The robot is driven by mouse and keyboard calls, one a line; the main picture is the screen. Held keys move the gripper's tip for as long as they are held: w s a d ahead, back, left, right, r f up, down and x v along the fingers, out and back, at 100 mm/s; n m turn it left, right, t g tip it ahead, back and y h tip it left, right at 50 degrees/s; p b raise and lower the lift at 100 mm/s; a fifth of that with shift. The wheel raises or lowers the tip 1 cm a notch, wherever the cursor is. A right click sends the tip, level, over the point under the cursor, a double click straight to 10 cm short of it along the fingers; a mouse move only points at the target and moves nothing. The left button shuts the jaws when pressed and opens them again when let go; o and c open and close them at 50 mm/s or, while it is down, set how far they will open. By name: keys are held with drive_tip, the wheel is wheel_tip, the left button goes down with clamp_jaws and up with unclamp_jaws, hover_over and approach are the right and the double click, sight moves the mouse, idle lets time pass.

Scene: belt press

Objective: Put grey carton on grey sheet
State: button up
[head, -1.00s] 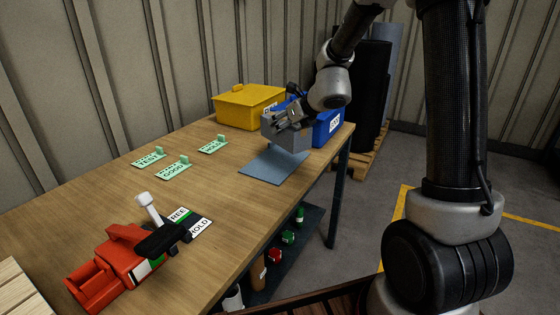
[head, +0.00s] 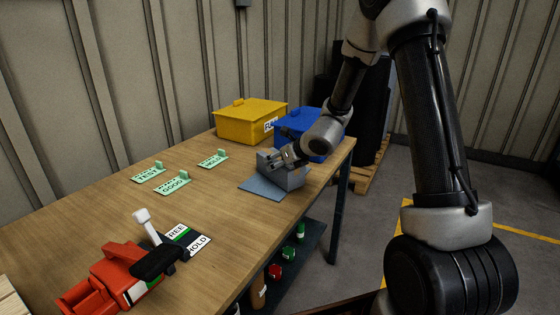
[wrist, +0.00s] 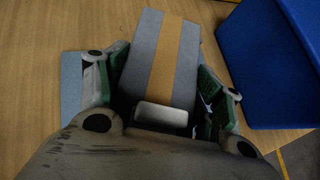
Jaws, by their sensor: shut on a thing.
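The grey carton (head: 295,178) is held in my gripper (head: 287,155) over the back right part of the grey sheet (head: 262,189) on the wooden table. Its base looks at or very near the sheet; contact cannot be told for sure. In the wrist view the carton (wrist: 145,50) shows its top with a tan stripe, between the green-padded fingers of my gripper (wrist: 165,88). A strip of the sheet (wrist: 71,85) shows to the left of the carton.
A blue bin (head: 300,140) stands close behind the carton, and a yellow bin (head: 245,124) is at the back left. Green tags (head: 172,183) lie left of the sheet. A red tool (head: 118,275) lies at the front left. The table's right edge is close by.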

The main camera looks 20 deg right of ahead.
drive_tip(key=o, duration=1.8)
drive_tip(key=shift+f, duration=0.1)
